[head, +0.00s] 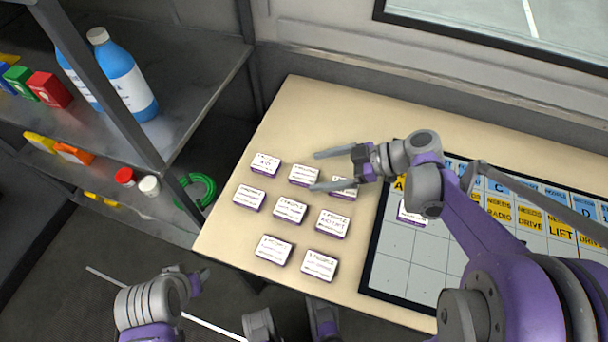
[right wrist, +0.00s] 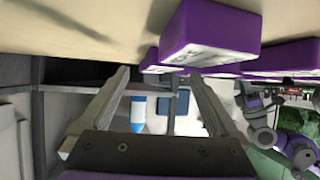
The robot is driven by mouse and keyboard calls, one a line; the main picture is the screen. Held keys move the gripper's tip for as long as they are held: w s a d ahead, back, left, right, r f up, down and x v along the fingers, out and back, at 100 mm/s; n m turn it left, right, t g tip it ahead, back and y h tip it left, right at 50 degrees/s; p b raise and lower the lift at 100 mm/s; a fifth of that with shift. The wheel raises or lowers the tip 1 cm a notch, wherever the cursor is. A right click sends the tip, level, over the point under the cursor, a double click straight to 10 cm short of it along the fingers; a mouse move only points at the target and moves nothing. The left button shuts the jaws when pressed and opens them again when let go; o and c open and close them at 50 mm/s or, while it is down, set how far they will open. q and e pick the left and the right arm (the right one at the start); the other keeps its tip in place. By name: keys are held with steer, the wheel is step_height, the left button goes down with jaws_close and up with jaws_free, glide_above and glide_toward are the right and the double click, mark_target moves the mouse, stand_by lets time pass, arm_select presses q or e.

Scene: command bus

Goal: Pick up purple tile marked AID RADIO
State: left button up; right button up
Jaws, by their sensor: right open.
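Several purple tiles with white lettered tops lie in rows on the beige table; the print is too small to tell which says AID RADIO. One tile (head: 304,174) lies between or just below the spread fingers of my right gripper (head: 314,171); I cannot tell the height. Another tile (head: 344,187) is partly hidden by that gripper. In the right wrist view my right gripper (right wrist: 158,76) is open with nothing between its fingers, and a purple tile (right wrist: 212,32) shows close by. My left gripper (head: 200,279) is low at left, off the table; its jaws are unclear.
A gridded board (head: 399,272) with yellow and blue labels covers the table's right side, with one purple tile (head: 411,213) on it. A metal shelf (head: 205,88) with blue bottles (head: 128,82) stands at left. The table's back left (head: 310,110) is clear.

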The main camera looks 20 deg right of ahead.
mark_target(304, 173)
steer(key=x, duration=0.3)
steer(key=shift+a, duration=0.25)
steer(key=shift+c, duration=0.2)
jaws_close()
steer(key=shift+r, duration=0.1)
